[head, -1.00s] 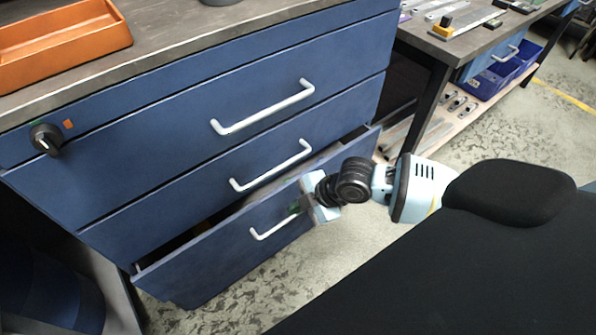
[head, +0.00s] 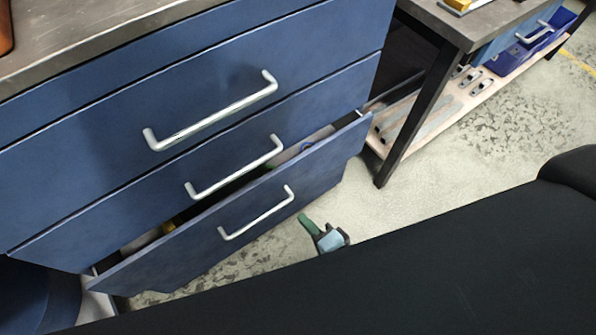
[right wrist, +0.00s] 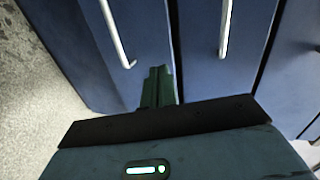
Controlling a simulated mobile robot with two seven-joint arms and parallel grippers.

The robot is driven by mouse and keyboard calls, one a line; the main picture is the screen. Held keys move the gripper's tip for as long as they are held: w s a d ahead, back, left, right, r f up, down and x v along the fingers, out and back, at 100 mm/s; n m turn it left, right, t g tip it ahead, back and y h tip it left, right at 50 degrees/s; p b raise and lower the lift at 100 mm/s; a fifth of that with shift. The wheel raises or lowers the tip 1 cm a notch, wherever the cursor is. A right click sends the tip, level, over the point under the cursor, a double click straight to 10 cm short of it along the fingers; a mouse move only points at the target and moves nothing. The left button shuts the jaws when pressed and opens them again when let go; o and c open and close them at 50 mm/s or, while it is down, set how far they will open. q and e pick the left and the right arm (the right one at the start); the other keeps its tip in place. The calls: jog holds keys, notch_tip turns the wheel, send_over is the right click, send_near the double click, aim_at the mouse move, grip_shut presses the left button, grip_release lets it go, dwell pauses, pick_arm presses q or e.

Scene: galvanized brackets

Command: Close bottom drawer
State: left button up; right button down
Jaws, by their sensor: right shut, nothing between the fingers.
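The bottom drawer (head: 240,222) of the blue cabinet is partly open, with a gap along its top edge and a few items visible inside. Its white bar handle (head: 258,214) is on the front. My right gripper (head: 306,222) is in front of the drawer, right of the handle, with its green fingers shut and empty. In the right wrist view the fingers (right wrist: 158,85) point at the blue drawer front, beside a white handle (right wrist: 117,35). I cannot tell whether they touch it. My left gripper is not in view.
Two upper drawers (head: 200,100) with white handles are shut. A workbench with a black leg (head: 420,115) and a low shelf (head: 440,105) stands at the right. A blue bin (head: 520,55) sits on that shelf. Speckled floor (head: 480,160) is clear between.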

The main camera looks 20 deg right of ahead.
jog(key=m, duration=0.1)
send_near(272, 180)
jog(key=x, duration=0.4)
jog(key=shift+w+a+f, duration=0.2)
jog(key=shift+w+f, duration=0.1)
jog(key=shift+w+a+h, duration=0.25)
jog(key=shift+w+h, duration=0.05)
jog(key=shift+w, duration=0.5)
jog(key=shift+w, duration=0.1)
